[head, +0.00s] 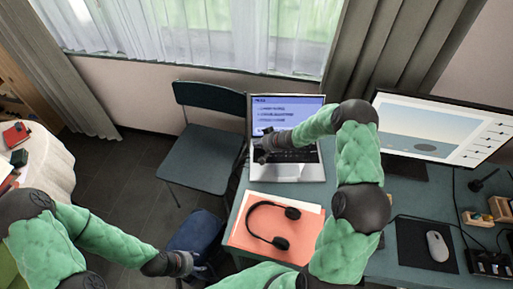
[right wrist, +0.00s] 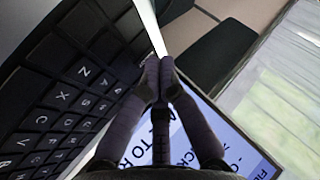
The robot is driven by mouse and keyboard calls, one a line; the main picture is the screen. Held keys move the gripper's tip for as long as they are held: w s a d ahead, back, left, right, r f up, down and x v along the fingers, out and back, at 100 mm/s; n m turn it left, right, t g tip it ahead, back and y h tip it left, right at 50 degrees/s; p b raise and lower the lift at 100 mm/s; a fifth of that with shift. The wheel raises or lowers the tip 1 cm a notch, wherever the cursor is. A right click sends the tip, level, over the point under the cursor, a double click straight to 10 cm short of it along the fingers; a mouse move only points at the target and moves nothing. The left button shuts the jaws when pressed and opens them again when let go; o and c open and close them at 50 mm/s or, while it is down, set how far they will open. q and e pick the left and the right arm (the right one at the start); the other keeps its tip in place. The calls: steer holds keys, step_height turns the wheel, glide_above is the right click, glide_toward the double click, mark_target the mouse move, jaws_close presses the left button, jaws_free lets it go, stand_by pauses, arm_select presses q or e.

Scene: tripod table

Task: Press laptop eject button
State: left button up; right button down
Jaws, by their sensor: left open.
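The open laptop (head: 302,172) stands on the desk, its screen lit blue with text. In the right wrist view its black keyboard (right wrist: 70,85) fills the left and its screen (right wrist: 225,135) shows at lower right. My right gripper (head: 262,152) is over the keyboard's left side. In the right wrist view the right gripper's fingertips (right wrist: 158,64) are together with nothing between them, close to the laptop's silver edge. I cannot tell if they touch it. No eject button can be made out. My left gripper (head: 188,264) is open and empty, low at the left of the desk.
Headphones (head: 272,240) lie on an orange folder (head: 246,236) in front of the laptop. A monitor (head: 440,125) stands at right, with a mouse (head: 437,246) on a dark pad. A chair (head: 200,160) stands left of the desk, and a blue bag (head: 200,232) is below it.

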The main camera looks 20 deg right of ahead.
steer(key=shift+r+p, duration=0.65)
steer(key=shift+p, duration=0.45)
steer(key=shift+r, duration=0.1)
step_height(320, 180, up, 5)
steer(key=p, duration=0.6)
stand_by(0.5)
